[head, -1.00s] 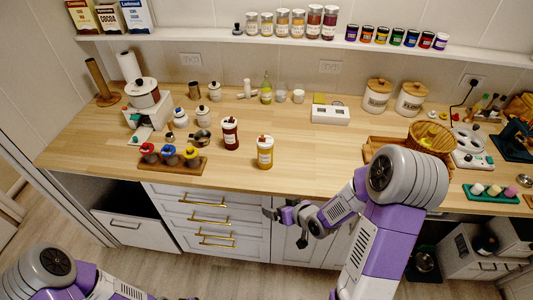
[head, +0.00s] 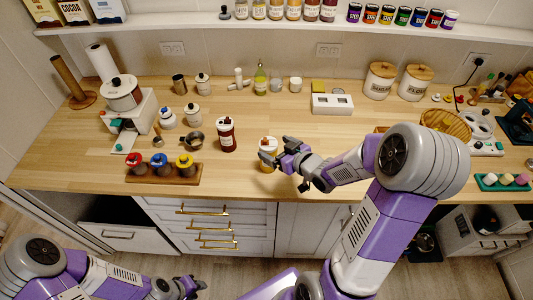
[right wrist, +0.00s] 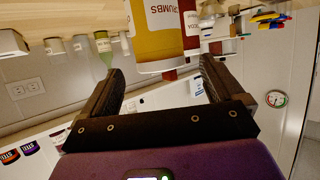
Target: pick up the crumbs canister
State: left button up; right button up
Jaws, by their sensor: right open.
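The crumbs canister (head: 268,154), amber with a white label and light lid, stands upright near the counter's front edge, partly hidden by my right gripper (head: 283,168). I cannot tell whether a finger touches the canister. My left gripper (head: 188,288) is low, in front of the drawers, away from the canister; its jaws are too small to read.
A dark red canister (head: 227,135) stands just left of the crumbs canister, and shows behind it in the wrist view. A wooden rack with coloured-lid jars (head: 163,172) is further left. A white box (head: 332,104) is behind.

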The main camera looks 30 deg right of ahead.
aim_at(268, 145)
jog(key=x, duration=0.4)
jog(key=shift+w+a+f, duration=0.1)
jog(key=shift+w+f, duration=0.1)
jog(key=shift+f, duration=0.1)
jog(key=c, duration=1.5)
jog(key=shift+r, duration=0.1)
